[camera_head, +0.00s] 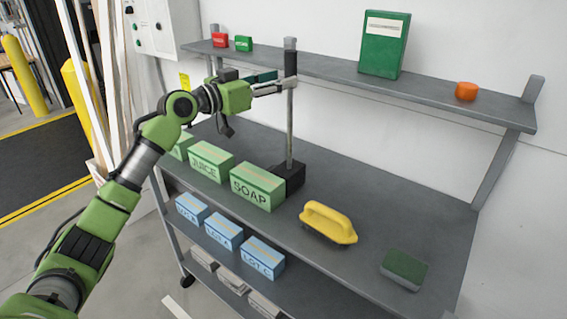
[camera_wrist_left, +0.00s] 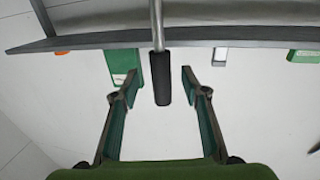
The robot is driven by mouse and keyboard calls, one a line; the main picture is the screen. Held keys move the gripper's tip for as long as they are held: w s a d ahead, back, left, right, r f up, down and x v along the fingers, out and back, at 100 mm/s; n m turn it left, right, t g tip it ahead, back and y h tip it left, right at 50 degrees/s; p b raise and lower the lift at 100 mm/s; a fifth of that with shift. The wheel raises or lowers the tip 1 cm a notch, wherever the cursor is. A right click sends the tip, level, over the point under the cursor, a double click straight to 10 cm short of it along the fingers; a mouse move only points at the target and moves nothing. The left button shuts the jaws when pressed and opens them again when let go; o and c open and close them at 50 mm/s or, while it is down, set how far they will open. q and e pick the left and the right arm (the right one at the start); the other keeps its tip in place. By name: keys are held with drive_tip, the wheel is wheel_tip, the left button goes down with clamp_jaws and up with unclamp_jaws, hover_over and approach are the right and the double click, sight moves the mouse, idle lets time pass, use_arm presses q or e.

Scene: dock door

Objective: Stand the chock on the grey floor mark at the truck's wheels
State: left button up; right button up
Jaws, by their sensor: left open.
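The chock (camera_head: 289,178) is a black block on the bench top, with an upright grey pole ending in a dark grip (camera_head: 290,60). My left gripper (camera_head: 280,83) is open at the upper pole, just below or at the grip. In the left wrist view the dark grip (camera_wrist_left: 161,78) shows between the spread fingers of my left gripper (camera_wrist_left: 160,73), apart from both. I cannot tell how deep it sits between them. My right gripper, the truck's wheels and the grey floor mark are not in view.
Green boxes (camera_head: 257,186) stand beside the chock, with a yellow-handled brush (camera_head: 328,222) and a green-topped pad (camera_head: 404,268) to the right. A wall shelf (camera_head: 450,98) holds a green binder (camera_head: 384,43) and an orange disc (camera_head: 466,91). Open floor lies left.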

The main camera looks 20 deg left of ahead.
sight(286, 75)
use_arm(q)
drive_tip(key=x, duration=0.1)
drive_tip(key=p+x, duration=0.2)
drive_tip(key=shift+w+d+r, duration=0.15)
drive_tip(key=shift+w+r, duration=0.1)
drive_tip(key=shift+w, duration=0.05)
drive_tip(key=shift+w+d+f, duration=0.15)
drive_tip(key=shift+w+d, duration=0.1)
drive_tip(key=shift+w, duration=0.15)
use_arm(e)
drive_tip(key=r, duration=0.2)
drive_tip(key=d, duration=0.1)
drive_tip(key=shift+w+r, duration=0.3)
drive_tip(key=shift+r, duration=0.1)
use_arm(q)
drive_tip(key=shift+s+a, duration=0.1)
clamp_jaws()
drive_tip(key=shift+r, duration=0.3)
use_arm(e)
drive_tip(key=shift+s, duration=0.15)
drive_tip(key=shift+a+f, duration=0.1)
drive_tip(key=shift+a, duration=0.05)
